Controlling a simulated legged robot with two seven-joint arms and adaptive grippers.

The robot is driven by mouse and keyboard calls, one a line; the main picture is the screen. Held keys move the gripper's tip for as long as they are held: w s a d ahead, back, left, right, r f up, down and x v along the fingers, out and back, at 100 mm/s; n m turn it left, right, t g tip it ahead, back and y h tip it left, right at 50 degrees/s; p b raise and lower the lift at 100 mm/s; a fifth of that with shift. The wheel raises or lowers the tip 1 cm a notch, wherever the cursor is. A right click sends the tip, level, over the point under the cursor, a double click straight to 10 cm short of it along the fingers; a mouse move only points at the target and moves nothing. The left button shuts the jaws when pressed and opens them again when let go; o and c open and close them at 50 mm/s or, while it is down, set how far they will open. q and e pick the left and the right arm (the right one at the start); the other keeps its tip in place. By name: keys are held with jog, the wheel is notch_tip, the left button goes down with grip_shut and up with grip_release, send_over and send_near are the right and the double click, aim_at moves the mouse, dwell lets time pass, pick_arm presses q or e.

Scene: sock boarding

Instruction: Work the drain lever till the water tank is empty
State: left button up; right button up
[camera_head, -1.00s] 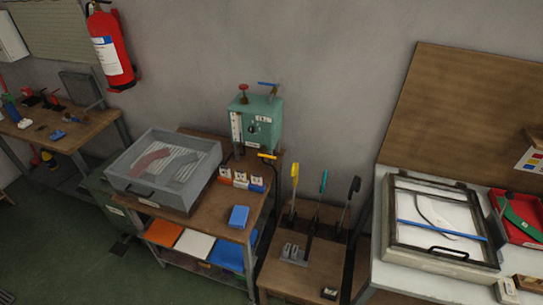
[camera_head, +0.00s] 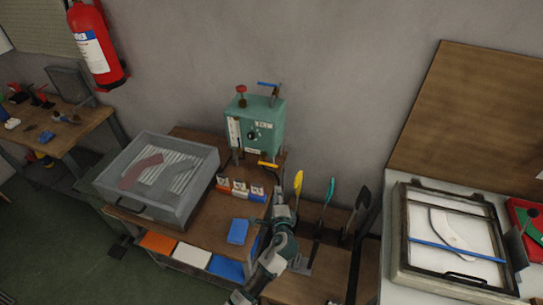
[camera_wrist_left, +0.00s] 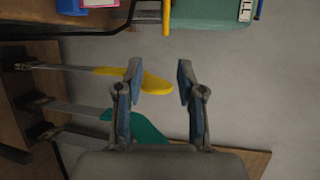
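The water tank is a teal box (camera_head: 262,122) against the wall on the wooden bench, with a pale gauge on its left side and a dark dial in front. A yellow lever (camera_head: 268,165) sticks out low at its front. A blue lever (camera_head: 268,85) and a red knob (camera_head: 241,90) are on top. The water level is too small to read. My left gripper (camera_head: 284,194) is below and right of the yellow lever, apart from it. In the left wrist view its fingers (camera_wrist_left: 158,82) are spread and empty, and the yellow lever (camera_wrist_left: 167,16) lies beyond them. My right gripper is not visible.
Yellow (camera_head: 298,183), teal (camera_head: 329,190) and black (camera_head: 362,200) paddle-like forms stand upright close to my left gripper. A grey tray (camera_head: 150,205), small labelled boxes (camera_head: 240,188) and a blue block (camera_head: 238,231) sit on the bench. A framed press (camera_head: 405,262) stands at right.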

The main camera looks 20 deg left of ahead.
pick_arm(q)
send_near(273, 166)
jog(key=x, duration=0.3)
jog(key=b+x, duration=0.1)
jog(key=x, duration=0.3)
jog(key=b+x, duration=0.1)
jog(key=x, duration=0.2)
jog(key=shift+w+a+f, duration=0.2)
jog(key=shift+f, duration=0.2)
jog(key=shift+w, duration=0.1)
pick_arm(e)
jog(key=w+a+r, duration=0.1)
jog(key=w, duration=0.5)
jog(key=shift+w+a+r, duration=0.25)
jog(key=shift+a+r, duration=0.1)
pick_arm(q)
jog(key=shift+d, duration=0.1)
grip_shut()
